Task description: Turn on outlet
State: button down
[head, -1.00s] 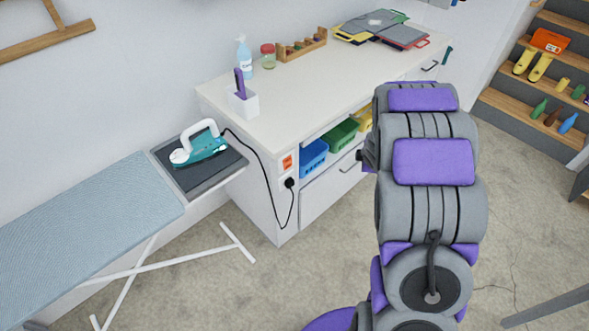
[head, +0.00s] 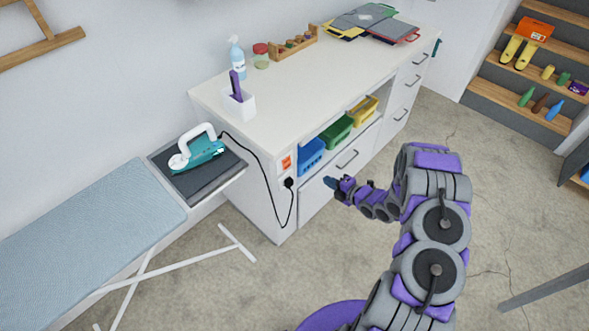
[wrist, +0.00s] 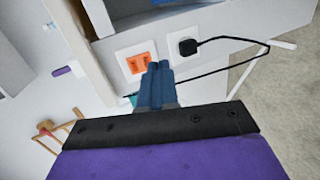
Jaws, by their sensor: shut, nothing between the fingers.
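My gripper (head: 330,182) is shut and empty, to the right of the outlet in the head view. In the wrist view its blue fingertips (wrist: 158,68) appear just below and right of the switch; I cannot tell whether they touch it. A teal iron (head: 198,152) rests on the ironing board.
A black cord (head: 262,165) hangs from the iron to the plug. Blue (head: 311,157), green (head: 337,131) and yellow (head: 362,109) bins sit in the cabinet's open shelf. The ironing board (head: 85,243) stands left. The floor in front of the cabinet is mostly clear.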

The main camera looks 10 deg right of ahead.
aim_at(288, 167)
jog(key=a, duration=0.1)
jog(key=s+a+t+y, duration=0.1)
jog(key=s+a+n+y, duration=0.1)
jog(key=shift+s+a+f+t, duration=0.1)
jog(key=shift+a+t, duration=0.2)
jog(key=shift+a, duration=0.1)
jog(key=shift+d, duration=0.1)
jog(key=b+x, duration=0.2)
jog(key=x, duration=1.2)
jog(key=shift+a, duration=0.2)
jog(key=shift+a+y, duration=0.1)
jog(key=shift+y, duration=0.2)
jog(key=shift+f+b, duration=0.15)
jog(key=shift+b, duration=0.15)
